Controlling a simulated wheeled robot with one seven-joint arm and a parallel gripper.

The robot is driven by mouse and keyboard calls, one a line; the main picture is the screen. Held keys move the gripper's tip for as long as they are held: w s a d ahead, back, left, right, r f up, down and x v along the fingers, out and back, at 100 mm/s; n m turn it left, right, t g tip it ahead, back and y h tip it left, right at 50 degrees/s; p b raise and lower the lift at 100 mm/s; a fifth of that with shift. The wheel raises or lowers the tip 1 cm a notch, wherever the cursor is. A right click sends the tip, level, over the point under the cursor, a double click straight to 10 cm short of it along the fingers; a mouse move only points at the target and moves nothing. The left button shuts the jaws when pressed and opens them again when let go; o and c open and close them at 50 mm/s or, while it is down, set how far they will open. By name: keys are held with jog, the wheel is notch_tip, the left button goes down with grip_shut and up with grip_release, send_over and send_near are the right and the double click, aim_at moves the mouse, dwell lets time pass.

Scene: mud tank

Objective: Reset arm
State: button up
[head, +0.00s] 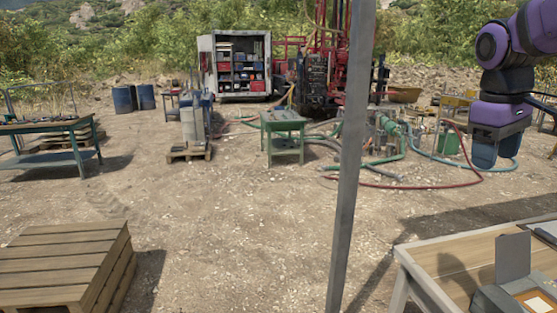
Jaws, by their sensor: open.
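My gripper (497,153) hangs at the right of the head view, at the end of my purple and black arm, which enters from the top right corner. The arm beyond the right edge of the picture is hidden.
A grey metal post (348,170) stands upright near the middle. The table bears an open grey case (513,262). A wooden pallet stack (70,250) is at the lower left. A green workbench (50,138) and drilling machinery stand farther back.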

jog(key=s+a+f+m+t+y, duration=0.1)
jog(key=s+a, duration=0.3)
jog(key=s, duration=0.4)
jog(key=s+a+f+m+t+y, duration=0.1)
jog(key=s+a+f+m+t, duration=0.2)
jog(key=s, duration=0.4)
jog(key=shift+s+a+f+t, duration=0.2)
jog(key=shift+s+a+t, duration=0.15)
jog(key=shift+a+t, duration=0.05)
